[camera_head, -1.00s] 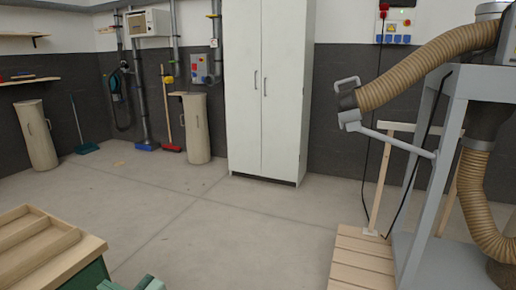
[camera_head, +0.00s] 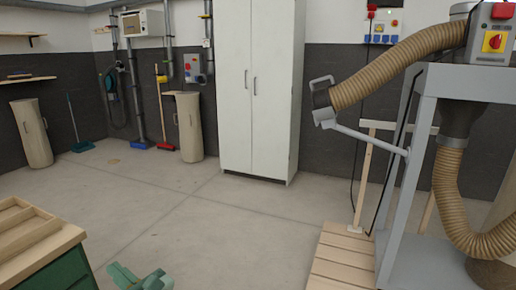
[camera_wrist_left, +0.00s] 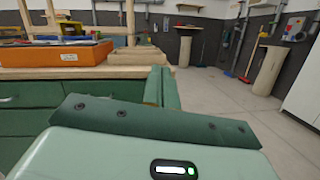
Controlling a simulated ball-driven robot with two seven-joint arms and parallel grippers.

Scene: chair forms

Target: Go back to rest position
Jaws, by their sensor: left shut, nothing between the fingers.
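My green left gripper (camera_head: 140,277) shows at the bottom edge of the head view, just right of the workbench corner. In the left wrist view its fingers (camera_wrist_left: 161,88) are together with nothing between them, in front of the workbench edge. The gripper is clear of the bench top as far as I can see. My right gripper is in neither view.
A green workbench with a wooden top (camera_head: 68,236) stands at lower left. An orange tray (camera_wrist_left: 58,54) lies on a wooden surface in the wrist view. A grey machine frame (camera_head: 398,185) with a hose and a slatted wooden platform (camera_head: 345,256) stand right. The middle floor is clear.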

